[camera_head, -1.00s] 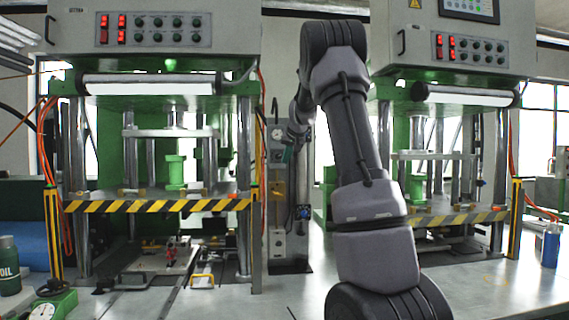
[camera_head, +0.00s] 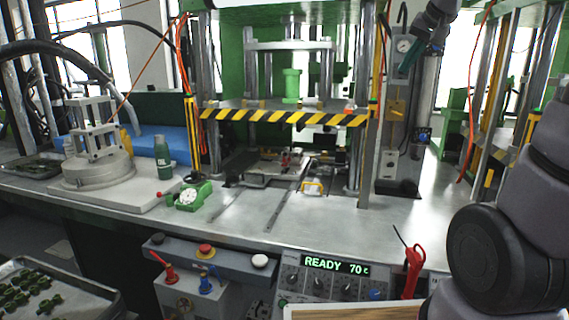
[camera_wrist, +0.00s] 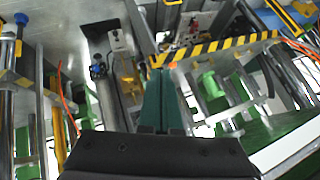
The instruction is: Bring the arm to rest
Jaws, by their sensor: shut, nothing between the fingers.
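My gripper (camera_head: 413,54) shows in the head view at the upper right, in front of the grey post between the two presses. Its teal fingers point down and to the left, and hold nothing. In the wrist view the two teal fingers (camera_wrist: 162,108) lie together in the middle, shut. They are in the air, apart from anything I can see. My arm is raised, with its lower links at the right edge of the head view; the middle links are out of frame.
A press with a striped bar (camera_head: 285,118) stands at centre. The grey post (camera_head: 402,150) with a gauge is behind my gripper. On the bench are an oil bottle (camera_head: 163,158) and a green dial gauge (camera_head: 189,196). A control panel reading READY (camera_head: 335,266) and a tray (camera_head: 100,283) are in front.

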